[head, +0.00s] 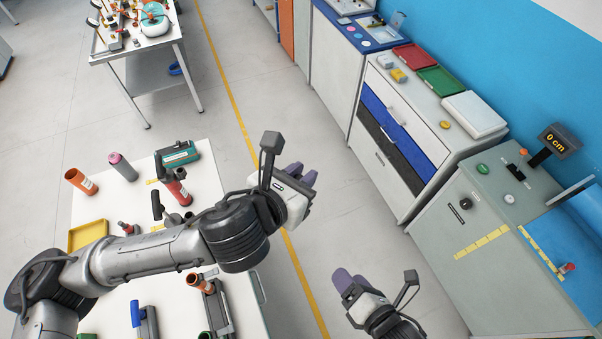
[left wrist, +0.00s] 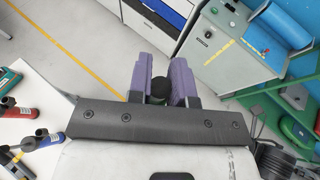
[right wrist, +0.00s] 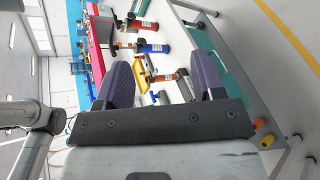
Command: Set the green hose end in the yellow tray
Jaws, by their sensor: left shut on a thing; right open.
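The yellow tray (head: 72,240) lies on the white table at the left of the head view, partly covered by my left arm. A yellow piece, probably the same tray, shows in the right wrist view (right wrist: 141,75). My left gripper (head: 308,176) is out over the floor, beyond the table's right edge. In the left wrist view its purple fingers are shut on a small dark round-ended thing with some green (left wrist: 160,90), probably the green hose end. The fingers hide most of it. My right gripper (head: 346,280) is open and empty, lower right of the left one.
On the white table stand an orange cylinder (head: 80,181), a grey-pink cylinder (head: 122,166), a red pump (head: 175,188) and a teal box (head: 178,154). A drawer cabinet (head: 400,125) and a grey-green bench (head: 490,240) stand to the right. Open floor lies between.

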